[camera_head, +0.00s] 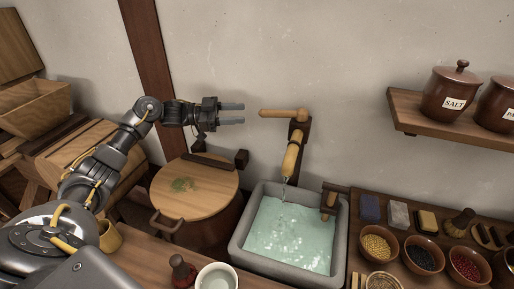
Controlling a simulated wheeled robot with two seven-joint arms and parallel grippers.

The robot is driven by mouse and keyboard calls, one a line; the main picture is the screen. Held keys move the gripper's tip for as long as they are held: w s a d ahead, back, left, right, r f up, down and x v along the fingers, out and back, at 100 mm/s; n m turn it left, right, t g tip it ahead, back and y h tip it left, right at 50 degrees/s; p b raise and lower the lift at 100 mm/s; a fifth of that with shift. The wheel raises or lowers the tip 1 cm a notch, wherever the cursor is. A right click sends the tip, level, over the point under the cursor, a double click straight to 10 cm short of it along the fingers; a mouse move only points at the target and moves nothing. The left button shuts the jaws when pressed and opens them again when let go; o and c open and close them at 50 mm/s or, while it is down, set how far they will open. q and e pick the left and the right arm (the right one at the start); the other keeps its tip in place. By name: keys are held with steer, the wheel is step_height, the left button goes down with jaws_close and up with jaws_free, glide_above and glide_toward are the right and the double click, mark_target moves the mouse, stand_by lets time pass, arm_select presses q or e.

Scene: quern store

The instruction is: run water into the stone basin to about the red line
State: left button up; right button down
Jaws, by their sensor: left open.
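The grey stone basin (239,241) stands below the wall and holds pale green water (290,235) with a sparkling, rippled surface. A wooden tap (291,158) on the wall points down over its back left part, and a thin stream (285,190) seems to fall from the spout. The tap's wooden lever (283,112) sticks out to the left at the top. My left gripper (243,113) is open and empty, its two fingers pointing at the lever's end from the left, with a small gap between. I cannot make out the red line. My right gripper is out of view.
A lidded round tub (194,192) stands left of the basin. A cup (216,277) and a small brown bottle (182,269) are in front. Bowls, including a yellow-filled one (376,246), crowd the counter at right. A shelf (408,113) with jars (450,93) hangs above.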

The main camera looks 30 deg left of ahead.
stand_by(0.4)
arm_select(q)
steer(key=c, duration=0.6)
steer(key=shift+s+f, duration=0.1)
steer(key=shift+f, duration=0.3)
steer(key=shift+c, duration=1.4)
steer(key=shift+n, duration=0.6)
steer(key=f, duration=0.1)
steer(key=s+d+f, duration=0.1)
steer(key=f, duration=0.1)
steer(key=s+d+f+p, duration=0.1)
steer(key=f, duration=0.1)
steer(key=shift+f, duration=0.2)
jaws_close()
steer(key=s+d+f+m+t+y+p, duration=0.1)
steer(key=s+d+f+m+t+p, duration=0.4)
steer(key=s+d, duration=0.6)
steer(key=w+a+r+m+t+y, duration=0.1)
steer(key=a+r+m+t+y, duration=0.2)
steer(key=r+y, duration=0.5)
steer(key=shift+w+a+m+t+y+b, duration=0.25)
steer(key=shift+m+t+y+b, duration=0.15)
steer(key=shift+m+t+y, duration=0.5)
